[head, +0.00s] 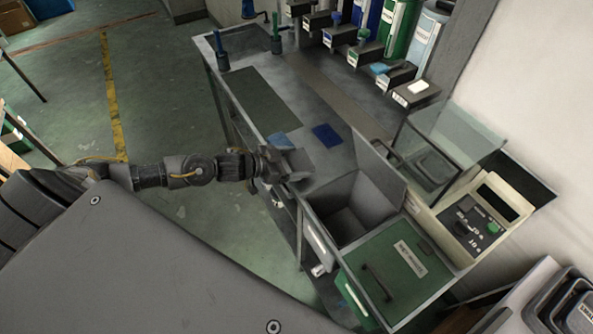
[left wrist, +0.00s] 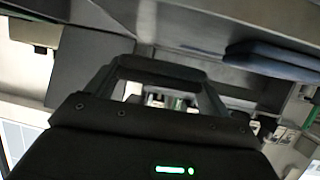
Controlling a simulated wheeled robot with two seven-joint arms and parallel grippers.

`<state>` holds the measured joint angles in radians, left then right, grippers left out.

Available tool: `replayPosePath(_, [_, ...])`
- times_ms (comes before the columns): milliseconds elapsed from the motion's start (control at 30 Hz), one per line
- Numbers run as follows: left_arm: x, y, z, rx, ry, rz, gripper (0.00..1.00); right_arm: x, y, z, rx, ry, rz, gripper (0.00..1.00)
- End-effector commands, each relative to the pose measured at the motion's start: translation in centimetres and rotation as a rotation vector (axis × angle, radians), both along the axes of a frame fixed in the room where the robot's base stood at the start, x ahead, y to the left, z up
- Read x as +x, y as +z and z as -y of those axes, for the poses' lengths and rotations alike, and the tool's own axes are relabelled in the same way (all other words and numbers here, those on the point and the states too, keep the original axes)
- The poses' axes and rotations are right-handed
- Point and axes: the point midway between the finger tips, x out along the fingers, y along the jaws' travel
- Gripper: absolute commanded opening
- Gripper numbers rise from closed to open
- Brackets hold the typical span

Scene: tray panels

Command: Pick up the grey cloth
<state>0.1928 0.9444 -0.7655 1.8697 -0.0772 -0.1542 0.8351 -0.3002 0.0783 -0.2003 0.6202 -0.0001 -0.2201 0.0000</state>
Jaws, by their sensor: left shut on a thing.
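My left gripper (head: 283,170) reaches in from the left to the front edge of the steel bench. It is shut on a grey piece that looks like the grey cloth (head: 300,159), just left of the open bin. The fingers partly hide the cloth, and its grey is close to the bench's, so its outline is hard to make out. In the left wrist view the dark gripper frame (left wrist: 160,75) fills the middle, and the cloth cannot be told apart there. My right gripper is not in view.
A light blue cloth (head: 280,143) and a dark blue cloth (head: 326,135) lie on the bench (head: 300,95) close behind the gripper. An open grey bin (head: 345,226) and a green-lidded bin (head: 396,272) stand to the right. Dispensers (head: 366,56) line the back.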

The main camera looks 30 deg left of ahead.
Motion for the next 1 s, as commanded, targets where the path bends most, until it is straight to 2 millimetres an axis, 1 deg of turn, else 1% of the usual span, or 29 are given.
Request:
replayPosePath(33, [-1.1,0.7,-0.5,0.006,-0.003,-0.003,0.59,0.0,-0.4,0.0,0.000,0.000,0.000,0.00])
replayPosePath(233, [-4.4,5.0,-2.0,0.007,-0.006,-0.005,0.59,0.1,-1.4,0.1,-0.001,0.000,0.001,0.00])
replayPosePath(267, [-5.2,4.9,-2.4,0.010,-0.006,-0.008,0.59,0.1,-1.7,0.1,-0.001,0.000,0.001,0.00])
replayPosePath(300, [-6.1,5.3,-2.8,0.009,-0.005,-0.010,0.59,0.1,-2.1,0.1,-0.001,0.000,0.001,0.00])
replayPosePath(400, [-7.9,6.3,-3.7,0.009,-0.005,-0.010,0.59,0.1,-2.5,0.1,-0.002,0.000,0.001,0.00])
replayPosePath(500, [-9.3,7.1,-4.4,0.008,-0.004,-0.010,0.59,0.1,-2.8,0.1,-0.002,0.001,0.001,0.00])
replayPosePath(700, [-11.2,8.2,-5.2,0.005,-0.003,-0.009,0.59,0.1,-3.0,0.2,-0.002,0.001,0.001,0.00])
replayPosePath(800, [-11.7,8.5,-5.5,0.004,-0.002,-0.007,0.59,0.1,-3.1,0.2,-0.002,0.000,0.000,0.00])
replayPosePath(1000, [-12.1,8.9,-5.7,0.002,-0.001,-0.005,0.59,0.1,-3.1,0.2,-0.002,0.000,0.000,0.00])
